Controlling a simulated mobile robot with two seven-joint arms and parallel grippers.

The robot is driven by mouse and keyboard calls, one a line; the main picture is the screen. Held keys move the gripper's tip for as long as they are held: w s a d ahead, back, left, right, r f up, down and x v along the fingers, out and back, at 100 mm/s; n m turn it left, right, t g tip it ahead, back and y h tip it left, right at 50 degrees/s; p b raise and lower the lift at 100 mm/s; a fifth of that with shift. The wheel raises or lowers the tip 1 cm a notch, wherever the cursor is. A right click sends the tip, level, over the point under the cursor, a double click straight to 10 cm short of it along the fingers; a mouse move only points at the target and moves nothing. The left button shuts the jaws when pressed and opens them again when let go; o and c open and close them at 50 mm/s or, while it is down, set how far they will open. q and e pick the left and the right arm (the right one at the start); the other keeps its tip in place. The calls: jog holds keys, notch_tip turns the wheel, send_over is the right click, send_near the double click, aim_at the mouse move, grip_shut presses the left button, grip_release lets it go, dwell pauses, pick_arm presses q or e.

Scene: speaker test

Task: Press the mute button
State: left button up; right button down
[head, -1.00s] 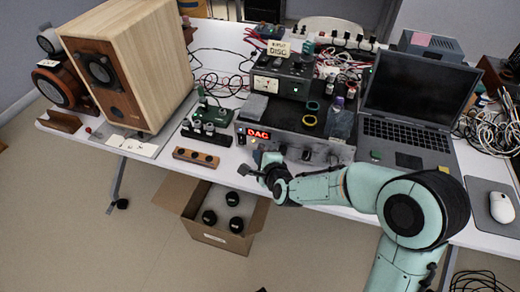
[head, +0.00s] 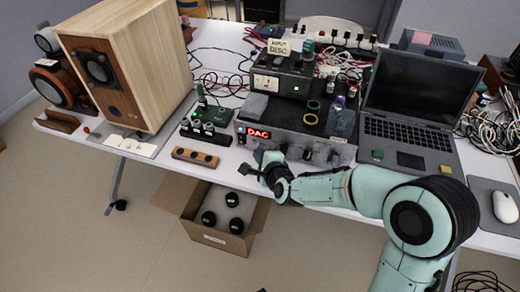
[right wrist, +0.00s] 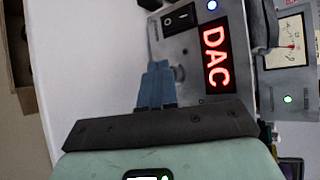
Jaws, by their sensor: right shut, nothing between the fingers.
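The grey amplifier unit (head: 300,118) sits at the table's front edge with a red lit DAC display (head: 258,133). The display also shows large in the right wrist view (right wrist: 216,58), beside a black rocker switch (right wrist: 180,18) and a blue light (right wrist: 211,5). I cannot make out a button labelled mute. My right gripper (head: 250,164) is shut and empty, low in front of the unit's left end. In the right wrist view its blue-grey fingers (right wrist: 156,75) lie together over the front panel, left of the display. Contact cannot be told. My left gripper is not in view.
A wooden speaker (head: 130,60) stands at the left. A wooden block with dark knobs (head: 196,157) lies left of my gripper. An open laptop (head: 415,100) is at the right. An open cardboard box (head: 185,213) with black round items is on the floor below.

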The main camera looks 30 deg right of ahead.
jog(key=shift+s+a, duration=1)
jog(key=shift+a, duration=0.15)
jog(key=shift+s+a, duration=0.95)
jog(key=shift+a, duration=0.2)
